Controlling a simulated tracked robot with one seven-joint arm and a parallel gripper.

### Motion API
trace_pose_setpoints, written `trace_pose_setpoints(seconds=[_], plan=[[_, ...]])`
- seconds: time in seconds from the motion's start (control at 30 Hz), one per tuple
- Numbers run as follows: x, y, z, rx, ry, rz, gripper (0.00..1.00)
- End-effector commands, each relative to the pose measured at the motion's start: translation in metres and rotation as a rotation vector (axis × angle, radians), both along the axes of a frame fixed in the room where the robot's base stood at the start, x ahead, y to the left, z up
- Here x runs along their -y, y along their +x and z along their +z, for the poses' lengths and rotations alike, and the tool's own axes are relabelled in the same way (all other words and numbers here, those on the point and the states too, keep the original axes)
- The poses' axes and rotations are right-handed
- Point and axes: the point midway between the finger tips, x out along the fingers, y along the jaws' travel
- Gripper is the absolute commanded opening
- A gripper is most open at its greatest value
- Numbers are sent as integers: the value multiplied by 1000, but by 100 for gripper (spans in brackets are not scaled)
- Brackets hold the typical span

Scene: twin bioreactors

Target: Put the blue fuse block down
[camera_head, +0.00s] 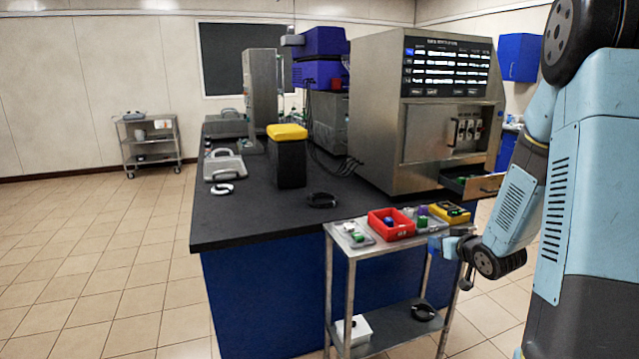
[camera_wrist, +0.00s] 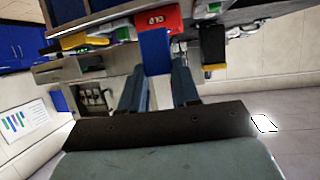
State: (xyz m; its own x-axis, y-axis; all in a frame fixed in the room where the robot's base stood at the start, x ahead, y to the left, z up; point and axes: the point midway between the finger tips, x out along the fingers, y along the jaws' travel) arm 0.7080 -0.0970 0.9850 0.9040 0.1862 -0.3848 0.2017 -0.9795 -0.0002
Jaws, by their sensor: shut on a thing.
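My gripper (camera_wrist: 156,72) is shut on the blue fuse block (camera_wrist: 155,50), which sits between the two fingertips in the wrist view. In the head view my gripper (camera_head: 447,244) is at the right front edge of the small cart, and a bit of blue (camera_head: 434,243) shows at its tip. The red bin (camera_head: 392,235) is on the cart top, just left of my gripper, with small blue and green pieces inside. It also shows in the wrist view (camera_wrist: 157,17), behind the block. I cannot tell whether the block touches anything below.
A grey tray (camera_head: 355,238) with a green piece lies left of the red bin. A yellow tray (camera_head: 461,214) is at the cart's right. The cart top (camera_head: 340,229) is crowded. A tall steel cabinet (camera_head: 377,90) with an open drawer (camera_head: 484,187) stands behind on the dark bench (camera_head: 240,225).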

Motion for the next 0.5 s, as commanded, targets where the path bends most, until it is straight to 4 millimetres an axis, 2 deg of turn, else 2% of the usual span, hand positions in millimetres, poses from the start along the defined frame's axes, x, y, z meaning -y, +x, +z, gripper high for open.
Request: trace_pose_setpoints(seconds=[0.03, 0.23, 0.5], plan=[[-11, 7, -9, -4, 3, -9, 1], [-43, 28, -41, -4, 1, -76, 1], [-84, 40, -86, -2, -1, -162, 1]])
